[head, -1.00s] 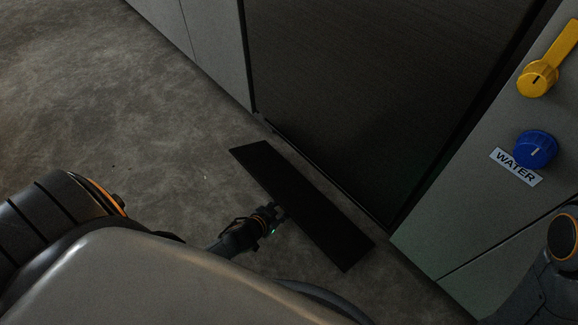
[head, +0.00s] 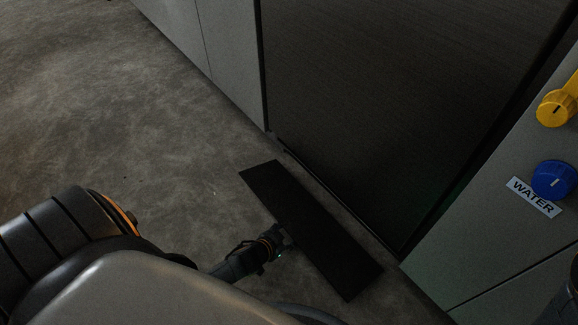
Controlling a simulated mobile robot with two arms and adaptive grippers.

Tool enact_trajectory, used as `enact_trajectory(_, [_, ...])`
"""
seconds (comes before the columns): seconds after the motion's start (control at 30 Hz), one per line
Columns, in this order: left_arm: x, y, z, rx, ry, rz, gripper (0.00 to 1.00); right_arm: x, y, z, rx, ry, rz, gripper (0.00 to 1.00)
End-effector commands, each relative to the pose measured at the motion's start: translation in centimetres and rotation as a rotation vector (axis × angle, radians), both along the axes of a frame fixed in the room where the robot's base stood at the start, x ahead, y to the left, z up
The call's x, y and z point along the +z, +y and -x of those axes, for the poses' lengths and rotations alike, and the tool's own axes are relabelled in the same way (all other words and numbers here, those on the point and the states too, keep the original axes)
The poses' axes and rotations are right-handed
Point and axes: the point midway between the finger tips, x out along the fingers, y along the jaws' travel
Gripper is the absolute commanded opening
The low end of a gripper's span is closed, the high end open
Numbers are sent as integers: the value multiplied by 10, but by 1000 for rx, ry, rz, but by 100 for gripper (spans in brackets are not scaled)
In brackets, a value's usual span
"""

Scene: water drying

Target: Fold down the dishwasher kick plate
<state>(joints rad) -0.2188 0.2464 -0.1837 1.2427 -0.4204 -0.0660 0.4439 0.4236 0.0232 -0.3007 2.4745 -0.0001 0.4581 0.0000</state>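The kick plate (head: 310,228) is a long black panel in the head view, low in front of the dark dishwasher door (head: 375,110). It lies down toward the floor, out from the door's base, with a strip of floor showing between them. My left gripper (head: 284,236) is at the near long edge of the plate, close to its middle, and appears to touch it. Its fingers are small and dark against the plate, so I cannot tell whether they are open or shut.
Grey cabinet fronts (head: 228,55) stand left of the door. On the right is a panel with a yellow knob (head: 554,109), a blue knob (head: 553,180) and a WATER label (head: 533,198). Bare grey floor (head: 120,110) lies to the left.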

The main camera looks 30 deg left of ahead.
Motion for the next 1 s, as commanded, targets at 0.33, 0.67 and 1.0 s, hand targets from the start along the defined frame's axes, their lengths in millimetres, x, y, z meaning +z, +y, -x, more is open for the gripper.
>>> enact_trajectory(0.33, [7,1,2,-2,-10,1,54,0,0,-2,-3,4,3,40])
enact_trajectory(0.67, [41,3,52,-1,-6,1,54,0,0,-1,-2,2,3,40])
enact_trajectory(1.0, [69,6,93,-1,-3,1,54,0,0,-1,-2,2,3,40])
